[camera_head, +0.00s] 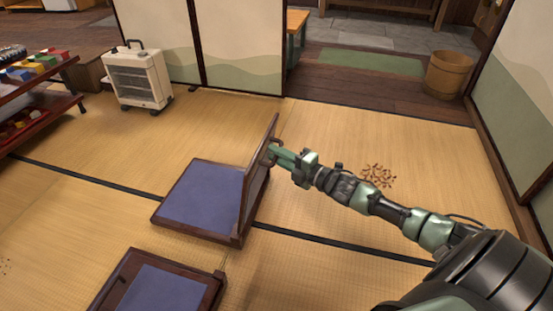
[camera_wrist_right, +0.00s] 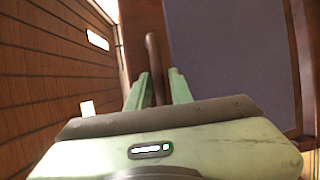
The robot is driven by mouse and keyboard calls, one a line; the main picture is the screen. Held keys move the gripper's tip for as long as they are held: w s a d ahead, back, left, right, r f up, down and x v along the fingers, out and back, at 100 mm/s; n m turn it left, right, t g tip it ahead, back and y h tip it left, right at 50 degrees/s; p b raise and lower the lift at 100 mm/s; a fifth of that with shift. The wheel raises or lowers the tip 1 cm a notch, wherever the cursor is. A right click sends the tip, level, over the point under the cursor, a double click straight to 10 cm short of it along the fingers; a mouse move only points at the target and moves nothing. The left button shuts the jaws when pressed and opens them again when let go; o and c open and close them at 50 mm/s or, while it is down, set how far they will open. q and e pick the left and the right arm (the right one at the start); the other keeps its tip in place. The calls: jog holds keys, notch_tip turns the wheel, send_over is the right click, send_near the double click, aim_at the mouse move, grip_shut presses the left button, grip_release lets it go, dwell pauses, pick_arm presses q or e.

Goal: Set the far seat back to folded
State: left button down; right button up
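The far seat is a low legless chair with a dark wooden frame and a blue pad (camera_head: 205,195). Its seat back (camera_head: 256,190) stands raised along the right side of the pad, roughly upright. My right gripper (camera_head: 272,153) is at the upper part of the back, reaching in from the right. In the right wrist view, a brown curved handle (camera_wrist_right: 152,50) runs between its two green fingers (camera_wrist_right: 159,92). The fingers are close around it, but whether they press on it is unclear. The blue face (camera_wrist_right: 230,60) shows beyond. My left gripper is not in view.
A second seat (camera_head: 165,290) lies nearer, cut off by the bottom edge. A white heater (camera_head: 138,78) stands at the back left, and a shelf with colourful boxes (camera_head: 40,65) at the left. A wooden bucket (camera_head: 450,73) is back right. Brown bits (camera_head: 378,175) lie on the tatami.

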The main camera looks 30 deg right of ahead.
jog(key=shift+w, duration=0.1)
grip_shut()
jog(key=shift+a, duration=0.1)
dwell(1.3)
